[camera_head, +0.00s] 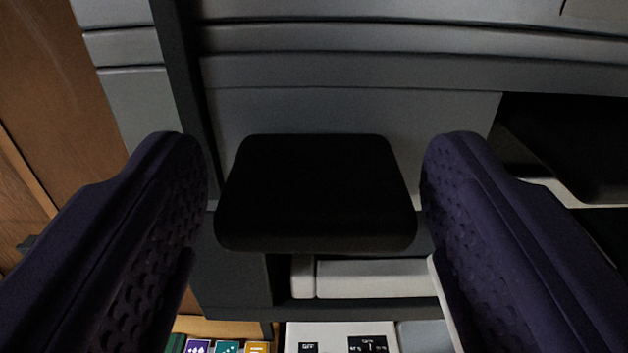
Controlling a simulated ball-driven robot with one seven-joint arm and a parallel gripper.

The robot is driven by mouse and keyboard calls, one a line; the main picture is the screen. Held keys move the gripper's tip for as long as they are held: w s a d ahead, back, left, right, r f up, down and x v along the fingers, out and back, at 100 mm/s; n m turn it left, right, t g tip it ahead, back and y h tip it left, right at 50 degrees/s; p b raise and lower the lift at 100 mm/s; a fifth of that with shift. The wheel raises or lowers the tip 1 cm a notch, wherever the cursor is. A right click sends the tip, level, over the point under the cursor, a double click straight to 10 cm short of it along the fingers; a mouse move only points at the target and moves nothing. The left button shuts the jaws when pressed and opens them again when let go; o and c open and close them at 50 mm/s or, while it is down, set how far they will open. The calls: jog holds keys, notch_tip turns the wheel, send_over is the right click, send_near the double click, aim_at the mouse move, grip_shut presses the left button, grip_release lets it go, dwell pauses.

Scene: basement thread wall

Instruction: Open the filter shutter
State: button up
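A dark grey unit with ridged panels fills the upper middle, and a flat grey panel (300,108) lies below the ridges. A black rounded block (316,190) sticks out in front of that panel, in the middle of the view. I cannot tell for sure which part is the filter shutter. My gripper (314,160) is open, with one dark purple finger on each side of the black block. A narrow gap shows between each fingertip and the block. The block hides part of the panel behind it.
A brown wooden surface (50,110) stands at the left. A dark opening (570,140) is at the right. A light grey bar (375,278) lies below the block. Small coloured tiles (228,346) and white labelled parts (340,337) are at the bottom edge.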

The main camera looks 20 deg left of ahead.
jog(key=c, duration=1.1)
notch_tip(320, 180, up, 6)
jog(key=shift+f+p, duration=0.25)
jog(key=shift+p, duration=0.3)
jog(key=shift+c, duration=0.2)
jog(key=o, duration=1.4)
jog(key=shift+f, duration=0.1)
jog(key=shift+o, duration=0.2)
jog(key=shift+s, duration=0.1)
jog(key=b+v, duration=0.1)
jog(key=v, duration=0.6)
jog(key=shift+s+b, duration=0.3)
jog(key=shift+b, duration=0.05)
jog(key=shift+d, duration=0.1)
jog(key=s+d+f+m+g+h+b, duration=0.1)
jog(key=d+f+b, duration=0.6)
jog(key=b, duration=0.7)
jog(key=s+d+f+m+g+h+b, duration=0.1)
jog(key=s+d+f+h+b, duration=0.3)
jog(key=f+b, duration=0.7)
jog(key=s+d+m+b, duration=0.1)
jog(key=s+d+b, duration=0.1)
jog(key=d+b, duration=0.1)
jog(key=shift+s+d+f+b, duration=0.15)
jog(key=shift+s+d+b, duration=0.1)
jog(key=shift+d+b, duration=0.1)
